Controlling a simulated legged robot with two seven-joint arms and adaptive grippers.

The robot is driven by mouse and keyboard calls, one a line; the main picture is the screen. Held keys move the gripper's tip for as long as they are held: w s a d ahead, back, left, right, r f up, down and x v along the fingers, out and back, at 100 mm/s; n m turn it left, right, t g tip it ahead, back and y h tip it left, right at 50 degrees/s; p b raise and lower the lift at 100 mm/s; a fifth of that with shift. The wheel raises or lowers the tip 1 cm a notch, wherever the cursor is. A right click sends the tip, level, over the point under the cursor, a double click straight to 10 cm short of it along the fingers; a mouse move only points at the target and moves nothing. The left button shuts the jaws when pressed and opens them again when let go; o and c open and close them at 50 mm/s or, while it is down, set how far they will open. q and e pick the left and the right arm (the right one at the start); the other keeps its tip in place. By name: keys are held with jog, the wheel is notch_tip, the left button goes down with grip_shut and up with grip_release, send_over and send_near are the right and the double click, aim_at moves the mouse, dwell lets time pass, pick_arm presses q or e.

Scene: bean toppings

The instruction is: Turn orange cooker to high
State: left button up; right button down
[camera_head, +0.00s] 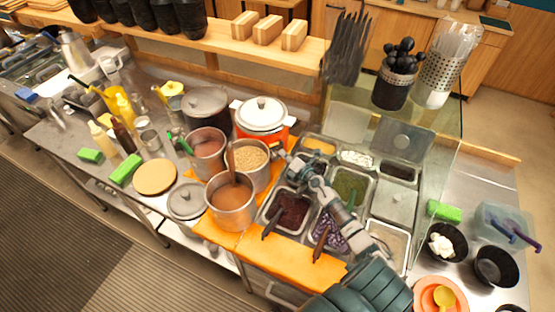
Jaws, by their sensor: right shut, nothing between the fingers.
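The orange cooker (277,137) stands at the back of the counter, with a white lid (262,111) on top and a white handle at its left. My right arm comes in from the bottom right and reaches across the topping pans. My right gripper (281,155) is shut and empty, at the front right of the cooker, close to its lower body. I cannot tell if the fingertips touch the cooker. The cooker's control is not discernible at this size. My left gripper is not in view.
A pot of beans (250,158) and a pot of brown sauce (231,200) stand in front of the cooker. Topping pans (290,211) lie under my arm. A glass guard (440,150) rises at the right.

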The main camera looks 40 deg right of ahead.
jog(key=shift+s+f, duration=0.1)
jog(key=shift+f, duration=0.55)
jog(key=shift+d+f+b, duration=0.3)
jog(key=shift+f+b, duration=0.35)
jog(key=shift+f, duration=0.05)
jog(key=shift+d, duration=0.1)
jog(key=s+p, duration=0.1)
jog(key=s, duration=0.5)
jog(key=shift+a+r, duration=0.25)
